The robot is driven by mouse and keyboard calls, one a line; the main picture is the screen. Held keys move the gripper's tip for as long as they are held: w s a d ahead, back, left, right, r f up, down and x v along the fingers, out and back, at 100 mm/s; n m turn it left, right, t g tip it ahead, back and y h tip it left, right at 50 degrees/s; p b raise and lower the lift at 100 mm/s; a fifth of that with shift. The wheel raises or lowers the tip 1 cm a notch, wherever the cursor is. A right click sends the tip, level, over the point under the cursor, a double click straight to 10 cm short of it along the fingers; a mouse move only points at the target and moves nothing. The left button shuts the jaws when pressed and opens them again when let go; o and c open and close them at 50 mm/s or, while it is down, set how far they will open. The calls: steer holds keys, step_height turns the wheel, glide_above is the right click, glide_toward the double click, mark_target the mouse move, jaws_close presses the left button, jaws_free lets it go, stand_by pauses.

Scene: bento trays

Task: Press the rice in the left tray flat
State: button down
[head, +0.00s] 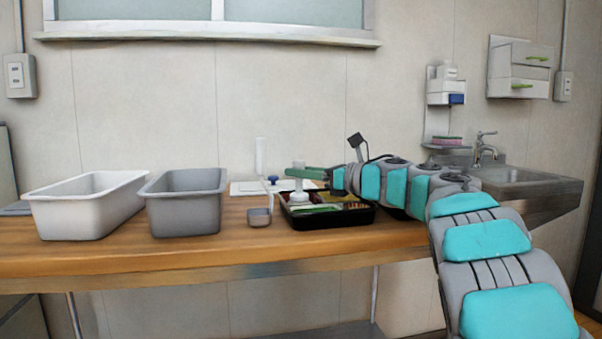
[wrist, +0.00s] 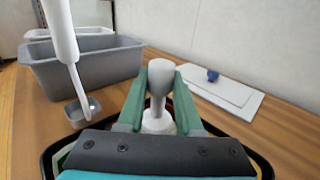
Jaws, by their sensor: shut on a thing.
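My gripper (head: 302,172) is shut on the upright grip of a pale press (head: 298,184). In the wrist view the green fingers (wrist: 160,88) stand on both sides of its knob-topped handle (wrist: 159,68), with the round white foot (wrist: 158,122) below. The press stands over the left part of a black tray (head: 330,221), whose rim also shows in the wrist view (wrist: 262,160). Green, reddish and yellowish contents show in the tray. The rice cannot be made out, and whether the foot touches anything is hidden. I see only one bento tray; my arm covers the area to its right.
A grey bin (head: 185,215) and a white bin (head: 88,218) stand left on the wooden counter (head: 130,254). A small grey scoop (head: 259,217) with a white handle is beside the tray. A white board (wrist: 225,94) with a blue-knobbed item (wrist: 213,75) lies behind. A sink is far right.

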steer(key=shift+f+b, duration=0.75)
steer(key=shift+b, duration=0.3)
stand_by(2.3)
steer(key=shift+b, duration=0.45)
stand_by(0.7)
steer(key=shift+r, duration=0.1)
stand_by(0.4)
steer(key=shift+r+p, duration=2.65)
steer(key=shift+r, duration=1.35)
steer(key=shift+f, duration=0.1)
